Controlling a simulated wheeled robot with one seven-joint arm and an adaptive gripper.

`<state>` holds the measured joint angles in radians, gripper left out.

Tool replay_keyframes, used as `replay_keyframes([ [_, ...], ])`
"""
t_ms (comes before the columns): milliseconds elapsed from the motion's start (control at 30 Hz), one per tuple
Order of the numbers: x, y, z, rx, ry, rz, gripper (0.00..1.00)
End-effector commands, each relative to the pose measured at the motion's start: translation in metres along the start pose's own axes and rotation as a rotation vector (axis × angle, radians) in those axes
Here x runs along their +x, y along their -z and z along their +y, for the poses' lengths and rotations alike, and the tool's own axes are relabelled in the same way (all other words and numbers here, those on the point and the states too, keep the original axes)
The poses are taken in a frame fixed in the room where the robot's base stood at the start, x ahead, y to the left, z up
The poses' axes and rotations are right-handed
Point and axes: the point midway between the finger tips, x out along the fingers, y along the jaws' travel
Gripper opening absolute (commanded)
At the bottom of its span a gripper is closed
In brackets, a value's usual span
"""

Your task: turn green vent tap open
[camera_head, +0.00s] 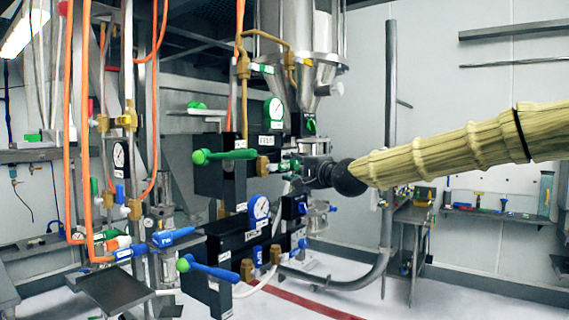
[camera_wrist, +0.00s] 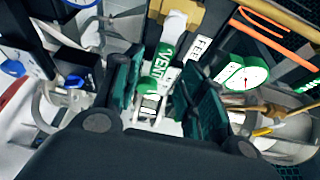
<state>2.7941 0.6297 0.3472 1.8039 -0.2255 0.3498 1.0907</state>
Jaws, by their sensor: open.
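The green vent tap (camera_wrist: 160,68) shows in the wrist view as a green handle with white "VENT" lettering. It lies between the two dark green finger pads of my gripper (camera_wrist: 156,86). The fingers are apart, one on each side of the handle, with visible gaps; I cannot tell whether either touches it. In the head view my gripper (camera_head: 292,166) reaches in from the right to the valve panel, and it largely hides the tap there.
A green lever with a ball knob (camera_head: 225,155) sticks out left of my gripper. A green-rimmed gauge (camera_head: 274,112) is above, and a blue gauge (camera_head: 259,209) below. A blue ball-knob lever (camera_head: 205,268) is lower. Orange hoses (camera_head: 68,130) hang at left.

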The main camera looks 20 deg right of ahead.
Motion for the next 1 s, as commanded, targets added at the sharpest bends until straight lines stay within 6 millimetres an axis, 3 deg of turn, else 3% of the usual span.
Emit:
replay_keyframes([
  [400,0.043,0.001,-0.001,0.000,-0.001,0.001,0.41],
  [867,0.051,0.000,0.000,0.000,0.000,0.000,0.41],
  [1000,0.051,0.000,0.000,0.000,0.000,0.001,0.19],
])
